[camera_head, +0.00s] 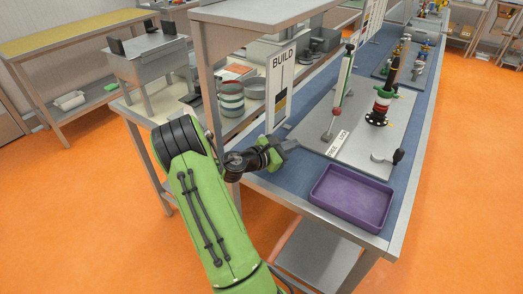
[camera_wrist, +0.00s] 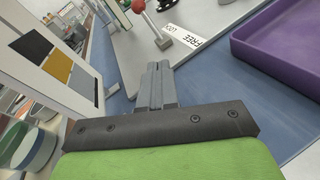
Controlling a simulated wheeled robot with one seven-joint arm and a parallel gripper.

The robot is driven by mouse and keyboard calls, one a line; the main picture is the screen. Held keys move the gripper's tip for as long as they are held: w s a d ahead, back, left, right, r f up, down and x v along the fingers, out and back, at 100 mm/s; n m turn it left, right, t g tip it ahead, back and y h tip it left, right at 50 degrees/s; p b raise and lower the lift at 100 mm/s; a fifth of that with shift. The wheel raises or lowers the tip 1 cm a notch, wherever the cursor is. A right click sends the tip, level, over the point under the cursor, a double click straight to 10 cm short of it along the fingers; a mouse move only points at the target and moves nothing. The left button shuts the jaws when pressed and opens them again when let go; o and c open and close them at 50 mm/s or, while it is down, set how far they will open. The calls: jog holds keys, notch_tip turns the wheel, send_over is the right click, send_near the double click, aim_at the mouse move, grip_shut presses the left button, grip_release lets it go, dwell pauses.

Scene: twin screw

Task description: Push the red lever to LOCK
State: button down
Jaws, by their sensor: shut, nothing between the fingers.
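A white label (camera_head: 337,144) with FREE and LOCK lettering lies beside the foot. In the wrist view the red knob (camera_wrist: 138,5) is at the top edge, and the label (camera_wrist: 187,38) is right of the foot. My gripper (camera_head: 290,144) is just left of the plate's near corner, apart from the lever. In the wrist view its fingers (camera_wrist: 158,68) are together and empty, pointing toward the lever's foot.
A purple tray (camera_head: 352,195) sits at the bench's near end, right of my gripper. The BUILD sign (camera_head: 281,85) stands close behind it on the left.

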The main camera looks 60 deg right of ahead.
jog(key=v, duration=0.5)
jog(key=shift+w+a+r+p, duration=0.15)
jog(key=shift+a+p, duration=0.05)
jog(key=shift+p, duration=0.2)
jog(key=w+a+r+m+t+y+p, duration=0.2)
jog(key=a+r+m+y, duration=0.1)
jog(key=a+m, duration=0.1)
jog(key=shift+a+m, duration=0.4)
jog(key=shift+a, duration=0.2)
